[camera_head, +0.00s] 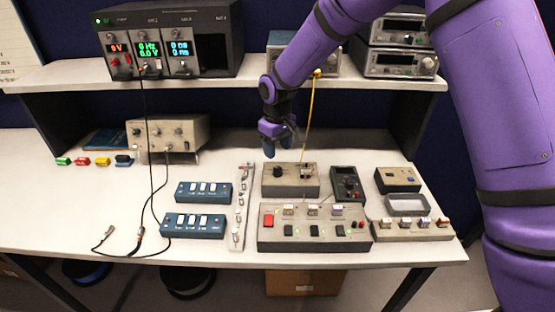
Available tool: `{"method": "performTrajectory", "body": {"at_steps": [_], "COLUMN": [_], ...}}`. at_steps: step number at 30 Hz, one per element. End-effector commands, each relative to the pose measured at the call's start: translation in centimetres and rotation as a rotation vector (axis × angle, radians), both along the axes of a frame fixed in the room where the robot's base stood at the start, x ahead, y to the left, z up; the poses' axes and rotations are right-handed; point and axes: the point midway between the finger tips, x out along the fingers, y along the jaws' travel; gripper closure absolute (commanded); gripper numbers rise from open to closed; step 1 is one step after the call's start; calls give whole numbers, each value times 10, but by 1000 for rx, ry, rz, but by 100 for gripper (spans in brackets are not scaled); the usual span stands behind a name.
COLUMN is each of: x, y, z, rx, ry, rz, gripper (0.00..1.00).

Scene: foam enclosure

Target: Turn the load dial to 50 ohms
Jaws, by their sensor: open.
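My gripper (278,147) points down, open and empty, just above and behind a beige box (311,191) near the middle of the bench. A black round knob (279,172) sits on the left of that box's top and looks like the load dial. The gripper appears apart from the knob. The knob's markings and pointer are too small to read, so its setting cannot be told.
A yellow cable (311,115) hangs from the shelf behind the box. A switch panel (310,244) lies in front, a dark meter (347,183) to the right, and blue switch boxes (203,191) to the left. Black leads (150,200) cross the left side.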

Motion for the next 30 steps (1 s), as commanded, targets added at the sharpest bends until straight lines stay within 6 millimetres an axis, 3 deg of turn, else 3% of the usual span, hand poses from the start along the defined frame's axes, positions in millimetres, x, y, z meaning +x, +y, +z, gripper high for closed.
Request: {"method": "performTrajectory", "body": {"at_steps": [6,22,26,30], "x": [1,-1,-6,-21], "y": [0,-5,-24,-58], "z": [27,40,68,114], "rx": [1,0,2,5], "ry": [-2,-8,-33,-77], "rz": [0,-8,-42,-102], "gripper": [44,44,44,44]}}
